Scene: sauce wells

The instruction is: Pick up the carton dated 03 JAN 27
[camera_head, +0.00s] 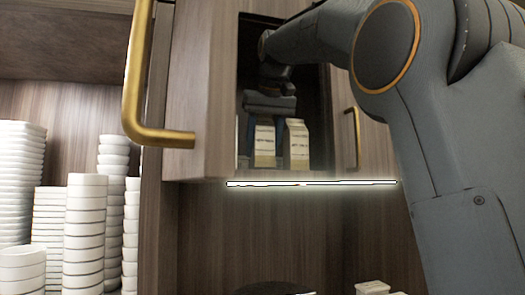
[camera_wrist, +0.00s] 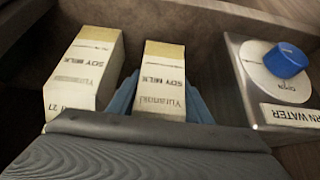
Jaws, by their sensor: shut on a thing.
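Two soy milk cartons stand side by side in an open wall cabinet. In the head view my gripper (camera_head: 264,128) reaches into the cabinet, with its blue fingers on either side of the left carton (camera_head: 264,150). In the wrist view my gripper (camera_wrist: 161,98) is shut on that same carton (camera_wrist: 163,75), which shows at the middle. The other carton (camera_head: 297,146) is just to its right in the head view. In the wrist view it is on the left (camera_wrist: 82,78), close beside one finger. I cannot read a date on either carton.
A box with a blue knob (camera_wrist: 286,60), its label partly reading "RN WATER", is at the right in the wrist view. The open cabinet door (camera_head: 200,90) with a brass handle (camera_head: 135,80) is left of my arm. Stacked white bowls (camera_head: 85,230) stand at lower left.

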